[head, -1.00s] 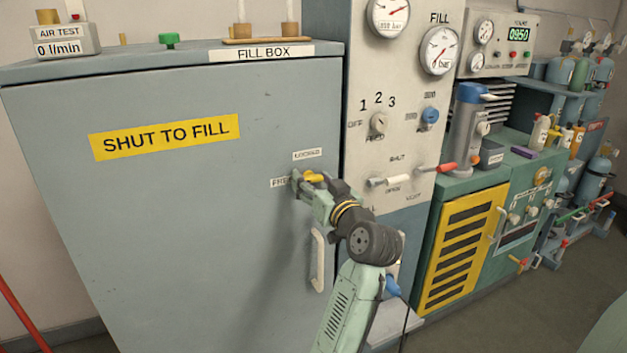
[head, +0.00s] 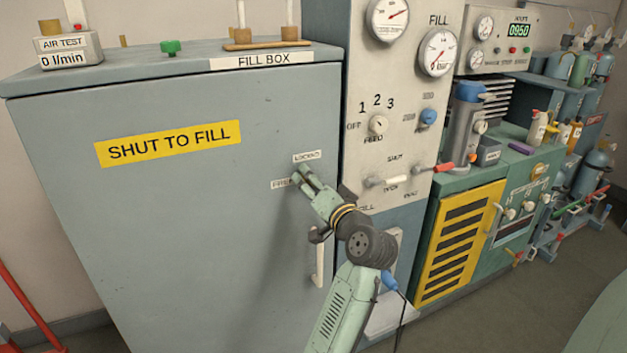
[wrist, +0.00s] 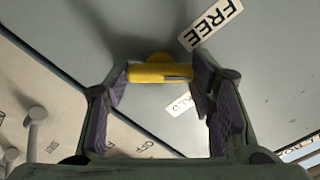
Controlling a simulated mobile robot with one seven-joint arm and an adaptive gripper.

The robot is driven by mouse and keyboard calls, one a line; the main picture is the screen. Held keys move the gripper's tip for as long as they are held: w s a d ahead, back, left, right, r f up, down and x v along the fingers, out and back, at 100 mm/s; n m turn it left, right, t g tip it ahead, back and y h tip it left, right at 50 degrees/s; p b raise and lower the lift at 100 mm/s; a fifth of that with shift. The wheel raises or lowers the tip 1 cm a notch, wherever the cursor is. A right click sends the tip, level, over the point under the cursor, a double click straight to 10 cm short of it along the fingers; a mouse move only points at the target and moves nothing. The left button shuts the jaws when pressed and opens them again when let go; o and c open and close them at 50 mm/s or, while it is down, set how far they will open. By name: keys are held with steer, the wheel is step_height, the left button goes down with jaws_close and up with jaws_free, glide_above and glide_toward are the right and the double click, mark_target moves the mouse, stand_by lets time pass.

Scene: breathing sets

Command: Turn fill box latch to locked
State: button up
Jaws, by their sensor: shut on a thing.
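The fill box (head: 190,230) is a grey-blue cabinet with a closed front door. Its yellow latch (wrist: 160,72) lies between the two fingers of my gripper (wrist: 162,85) in the wrist view, and the fingers are shut on it. In the head view my gripper (head: 303,176) is at the door's right side and hides the latch. The LOCKED label (head: 307,157) is just above the fingertips and the FREE label (head: 283,183) just left of them. In the wrist view the FREE label (wrist: 211,22) is clear, and the LOCKED label (wrist: 181,105) is partly covered by a finger.
A door handle (head: 318,262) hangs below my gripper, close to my arm. The gauge panel (head: 385,155) with knobs and levers stands just to the right. A green bench unit with a yellow vent (head: 460,240) is further right.

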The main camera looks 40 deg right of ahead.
stand_by(0.3)
steer(key=o, duration=1.2)
steer(key=shift+c, duration=0.2)
steer(key=v, duration=1.2)
